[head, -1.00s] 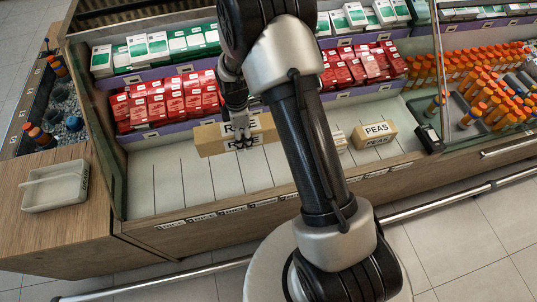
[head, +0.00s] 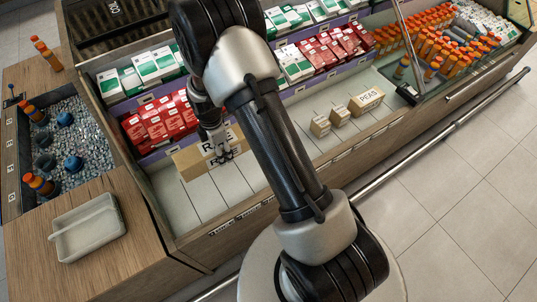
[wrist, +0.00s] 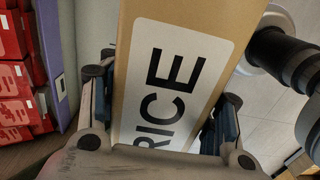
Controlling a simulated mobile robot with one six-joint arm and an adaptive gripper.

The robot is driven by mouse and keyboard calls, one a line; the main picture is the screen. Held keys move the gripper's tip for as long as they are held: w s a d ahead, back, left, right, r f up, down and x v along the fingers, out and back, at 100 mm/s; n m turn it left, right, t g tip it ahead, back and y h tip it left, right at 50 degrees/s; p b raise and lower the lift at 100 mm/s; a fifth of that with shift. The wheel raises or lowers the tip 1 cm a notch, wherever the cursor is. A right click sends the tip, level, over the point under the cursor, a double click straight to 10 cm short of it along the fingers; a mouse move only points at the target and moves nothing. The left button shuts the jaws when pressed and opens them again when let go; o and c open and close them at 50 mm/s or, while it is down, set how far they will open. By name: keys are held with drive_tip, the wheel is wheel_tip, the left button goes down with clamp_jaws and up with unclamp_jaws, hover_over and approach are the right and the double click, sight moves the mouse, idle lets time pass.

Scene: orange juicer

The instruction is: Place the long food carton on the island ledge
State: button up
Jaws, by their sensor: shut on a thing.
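The long food carton (head: 190,163) is a tan box with a white label reading RICE. My gripper (head: 222,157) is shut on it, above the white lower shelf of the display island. In the wrist view the carton (wrist: 200,22) fills the middle, with the fingers of my gripper (wrist: 168,120) on both of its sides. The island's wooden ledge (head: 125,205) is at the left end, below and left of the carton. Whether the carton touches the shelf cannot be told.
A grey tray (head: 62,222) sits on the ledge. A bin of pebbles with orange-capped bottles (head: 40,183) lies behind it. Red cartons (head: 160,120) stand behind my gripper. A PEAS carton (head: 367,100) and two small boxes stand right on the shelf. The ledge has bare wood around the tray.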

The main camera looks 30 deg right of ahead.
sight(230, 181)
wheel_tip(230, 181, down, 20)
drive_tip(key=b, duration=0.4)
drive_tip(key=shift+d, duration=0.1)
drive_tip(key=shift+f+b, duration=0.15)
drive_tip(key=shift+b, duration=0.15)
drive_tip(key=o, duration=1.2)
drive_tip(key=shift+o, duration=0.2)
